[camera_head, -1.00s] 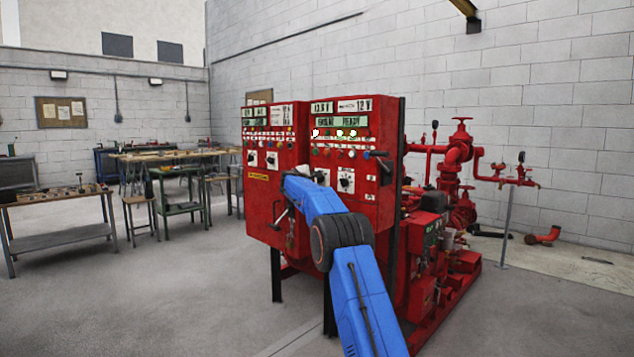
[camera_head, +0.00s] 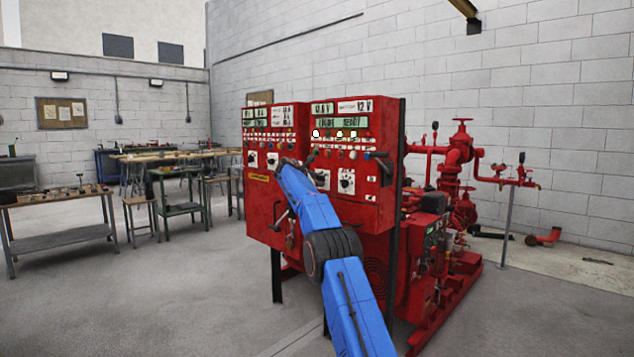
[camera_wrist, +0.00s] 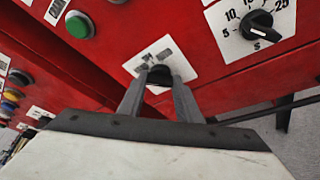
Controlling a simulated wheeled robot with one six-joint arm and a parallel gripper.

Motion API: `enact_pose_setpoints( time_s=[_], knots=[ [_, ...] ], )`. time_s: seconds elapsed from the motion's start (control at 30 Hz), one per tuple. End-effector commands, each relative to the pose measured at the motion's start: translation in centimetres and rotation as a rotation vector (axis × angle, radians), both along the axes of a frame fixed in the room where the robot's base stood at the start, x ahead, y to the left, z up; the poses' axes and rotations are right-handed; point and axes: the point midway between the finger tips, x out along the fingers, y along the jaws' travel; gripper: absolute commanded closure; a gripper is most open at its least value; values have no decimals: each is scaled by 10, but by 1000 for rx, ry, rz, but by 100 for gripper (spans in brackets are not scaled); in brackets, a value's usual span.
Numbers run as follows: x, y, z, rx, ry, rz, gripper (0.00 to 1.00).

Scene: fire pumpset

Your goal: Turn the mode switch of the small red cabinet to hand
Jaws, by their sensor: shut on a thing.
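In the wrist view my gripper (camera_wrist: 159,82) is shut on the black knob (camera_wrist: 159,74) of a switch. The knob sits on a white label plate (camera_wrist: 183,66) on a red panel. The fingers and knob hide part of the plate, and its lettering is too blurred to read. In the head view the smaller red cabinet (camera_head: 257,212) stands left of a larger red cabinet (camera_head: 368,215). My arm crosses in front of both. My fingertips are hidden there, so I cannot tell from that view which knob they hold.
A numbered black dial (camera_wrist: 257,25) lies right of the held knob, and a green button (camera_wrist: 79,25) to its left. A red pump with pipes (camera_head: 457,155) stands behind the cabinets at right. Workbenches (camera_head: 60,198) stand at left. The floor in front is clear.

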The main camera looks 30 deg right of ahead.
Motion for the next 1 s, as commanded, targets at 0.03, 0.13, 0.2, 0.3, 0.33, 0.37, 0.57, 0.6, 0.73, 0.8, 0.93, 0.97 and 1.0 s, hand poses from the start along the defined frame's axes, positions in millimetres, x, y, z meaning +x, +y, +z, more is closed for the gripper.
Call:
enact_pose_setpoints(
  time_s=[0.03,0.13,0.2,0.3,0.33,0.37,0.57,0.6,0.73,0.8,0.93,0.97,1.0],
  knots=[
    [0,0,-2,1,6,-2,91],
    [0,0,-2,0,9,-1,91],
    [0,0,-2,-1,10,-1,91],
    [0,0,-2,-1,10,-1,91],
    [0,0,-2,-1,10,-1,91],
    [0,0,-2,-1,10,-1,91],
    [0,0,-2,-2,8,-1,50],
    [0,0,-2,-2,8,-1,50],
    [0,0,-1,-1,7,-1,50],
    [0,0,-1,-2,6,0,50],
    [-3,4,2,-2,6,0,50],
    [-4,6,3,-2,6,0,50],
    [-6,9,3,-2,6,0,50]
  ],
)
